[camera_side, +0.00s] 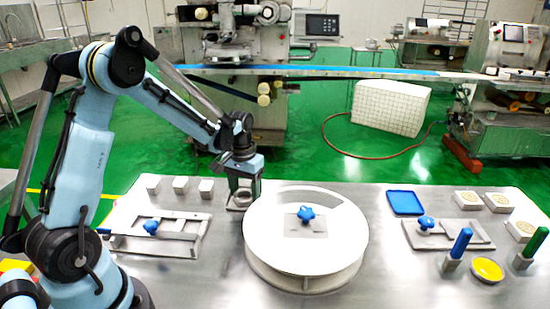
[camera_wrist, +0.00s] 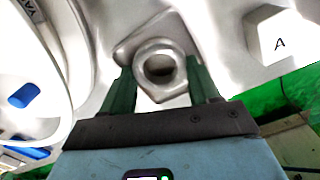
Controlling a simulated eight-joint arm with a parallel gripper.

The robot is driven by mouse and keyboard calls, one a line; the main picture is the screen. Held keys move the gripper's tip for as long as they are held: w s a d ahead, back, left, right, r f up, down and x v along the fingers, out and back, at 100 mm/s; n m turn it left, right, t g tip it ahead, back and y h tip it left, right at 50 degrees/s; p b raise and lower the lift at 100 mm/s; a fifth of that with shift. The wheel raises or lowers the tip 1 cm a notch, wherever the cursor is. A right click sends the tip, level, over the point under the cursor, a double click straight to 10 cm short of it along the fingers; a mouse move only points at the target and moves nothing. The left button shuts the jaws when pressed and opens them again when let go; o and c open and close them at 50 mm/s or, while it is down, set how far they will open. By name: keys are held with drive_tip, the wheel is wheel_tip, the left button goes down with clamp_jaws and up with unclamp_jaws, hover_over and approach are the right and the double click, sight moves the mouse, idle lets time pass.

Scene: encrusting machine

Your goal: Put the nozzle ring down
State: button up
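The nozzle ring (camera_wrist: 160,66) is a grey metal ring with a dark round opening. In the wrist view it sits between the two green fingers of my gripper (camera_wrist: 162,88), which touch its sides. A grey angular flange or plate shows around it; I cannot tell whether this is part of the ring. In the side view my gripper (camera_side: 244,194) points down at table level, just left of the large white round drum, with the ring (camera_side: 239,202) low between its fingers. I cannot tell whether the ring's underside touches the table.
The white drum (camera_side: 268,238) with a blue star knob (camera_side: 306,214) stands close on the right. Small white blocks (camera_side: 180,185) and a metal frame fixture (camera_side: 165,243) lie to the left. A blue tray (camera_side: 405,203), another fixture and blue- and green-handled tools are right.

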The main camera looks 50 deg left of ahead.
drive_tip(key=shift+o, duration=0.6)
drive_tip(key=shift+f, duration=0.5)
drive_tip(key=shift+r, duration=0.1)
wheel_tip(320, 180, up, 12)
drive_tip(key=s+d+r+m+t, duration=0.2)
drive_tip(key=s+d+m+t, duration=0.2)
drive_tip(key=s+d+t, duration=0.3)
drive_tip(key=s+d, duration=0.3)
drive_tip(key=d, duration=0.3)
drive_tip(key=shift+s+d, duration=0.15)
drive_tip(key=shift+s, duration=0.1)
drive_tip(key=shift+c, duration=0.3)
